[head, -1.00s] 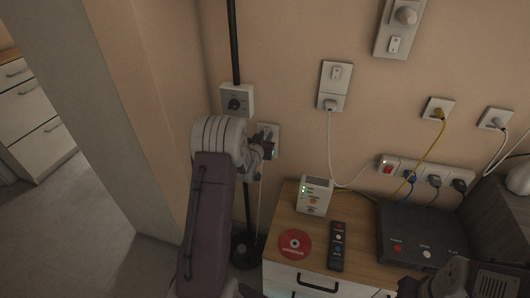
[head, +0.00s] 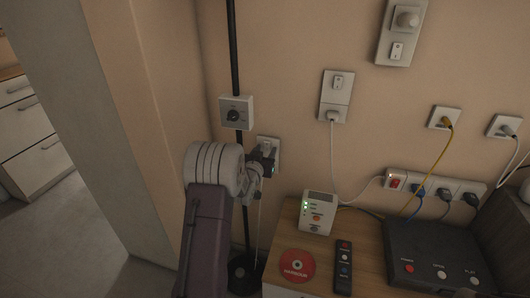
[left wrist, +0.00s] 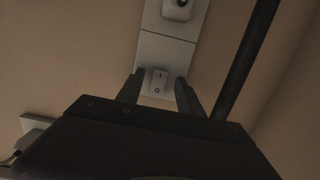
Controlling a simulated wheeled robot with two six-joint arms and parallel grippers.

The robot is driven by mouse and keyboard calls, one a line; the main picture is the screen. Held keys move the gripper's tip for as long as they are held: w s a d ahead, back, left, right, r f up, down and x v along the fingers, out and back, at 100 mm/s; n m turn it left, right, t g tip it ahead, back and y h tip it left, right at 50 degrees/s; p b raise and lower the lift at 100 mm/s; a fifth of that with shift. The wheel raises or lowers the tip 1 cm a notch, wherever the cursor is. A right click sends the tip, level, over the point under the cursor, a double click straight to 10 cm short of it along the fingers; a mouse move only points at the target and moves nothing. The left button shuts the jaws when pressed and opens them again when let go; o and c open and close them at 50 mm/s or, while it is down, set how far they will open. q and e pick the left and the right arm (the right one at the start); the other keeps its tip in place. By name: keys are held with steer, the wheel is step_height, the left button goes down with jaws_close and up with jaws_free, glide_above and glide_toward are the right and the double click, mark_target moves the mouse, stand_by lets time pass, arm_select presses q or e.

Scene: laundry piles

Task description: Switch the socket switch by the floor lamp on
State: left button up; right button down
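The floor lamp shows as a thin black pole (head: 233,50) with a round dark base (head: 243,272). The white wall socket (head: 273,143) stands just right of the pole, partly hidden by my left gripper (head: 266,157). The two fingertips of my left gripper (left wrist: 160,84) are apart, one on each side of the switch. I cannot tell which side of the rocker is pressed, or whether the fingers touch it. My right gripper is out of view.
A white box with a dark knob (head: 236,113) is on the wall beside the pole. A cabinet top (head: 284,243) at right holds a router (head: 318,213), red disc (head: 297,265), remote (head: 343,267) and black box (head: 430,252). A power strip (head: 434,186) is above them.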

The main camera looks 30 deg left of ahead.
arm_select(q)
steer(key=shift+s+f+b, duration=0.1)
steer(key=shift+s+b, duration=0.2)
steer(key=shift+s, duration=0.05)
steer(key=b+v, duration=0.3)
steer(key=v, duration=0.5)
steer(key=shift+s+d+b, duration=0.2)
steer(key=shift+b, duration=0.1)
